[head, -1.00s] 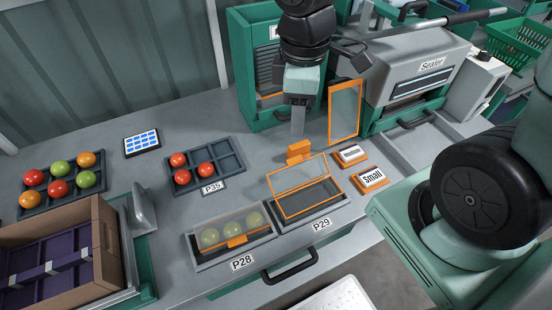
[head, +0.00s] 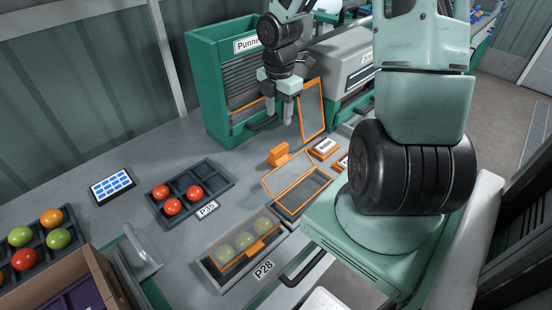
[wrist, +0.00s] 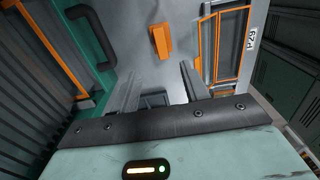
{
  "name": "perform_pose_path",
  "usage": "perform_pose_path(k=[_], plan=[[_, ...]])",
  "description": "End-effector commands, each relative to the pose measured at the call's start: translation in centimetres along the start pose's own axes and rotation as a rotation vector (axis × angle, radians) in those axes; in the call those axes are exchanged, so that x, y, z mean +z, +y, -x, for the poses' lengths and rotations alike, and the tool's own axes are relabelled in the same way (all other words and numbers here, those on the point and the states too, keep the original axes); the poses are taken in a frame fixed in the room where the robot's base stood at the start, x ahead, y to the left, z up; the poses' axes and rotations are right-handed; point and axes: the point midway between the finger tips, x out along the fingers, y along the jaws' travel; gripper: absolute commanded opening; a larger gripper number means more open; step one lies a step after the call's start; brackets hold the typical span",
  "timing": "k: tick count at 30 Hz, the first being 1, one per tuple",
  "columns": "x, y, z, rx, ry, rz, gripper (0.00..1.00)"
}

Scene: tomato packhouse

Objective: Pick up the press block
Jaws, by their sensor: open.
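The press block (head: 279,154) looks like the small orange block with an upright part, standing on the grey worktop just behind the lidded punnet at P29. It also shows in the wrist view (wrist: 161,41), at the top centre beyond the fingers. My gripper (head: 279,112) is open and empty, fingers pointing down. It hangs above and behind the block, in front of the green punnet cabinet. In the wrist view my two fingers (wrist: 159,88) stand apart, with clear worktop between them and the block. Nothing touches the block.
An upright orange-framed panel (head: 312,109) stands right of my gripper. Two orange-based label blocks (head: 324,148) lie right of the press block. The open-lidded punnet (head: 303,195) and closed P28 punnet (head: 223,272) are in front. A tomato tray (head: 217,176) is to the left.

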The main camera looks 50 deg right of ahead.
Motion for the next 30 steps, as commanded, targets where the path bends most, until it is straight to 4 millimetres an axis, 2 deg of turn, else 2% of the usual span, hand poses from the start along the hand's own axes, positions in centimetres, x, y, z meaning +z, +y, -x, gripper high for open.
perform_pose_path(k=[1,3,9,12,17,25,30], plan=[[-0.1,-0.1,-1.4,-0.005,0.004,0.003,0.45],[-0.1,-0.1,-2.9,-0.005,0.003,0.002,0.45],[-0.2,-0.1,-6.7,-0.003,0.002,0.003,0.45],[-0.1,-0.1,-7.8,-0.002,0.002,0.0,0.45],[-0.1,-0.1,-8.6,-0.001,0.001,0.0,0.45],[-0.1,-0.3,-12.4,-0.004,0.001,0.0,0.45],[-0.1,-0.3,-13.6,-0.001,0.0,0.0,0.45]])
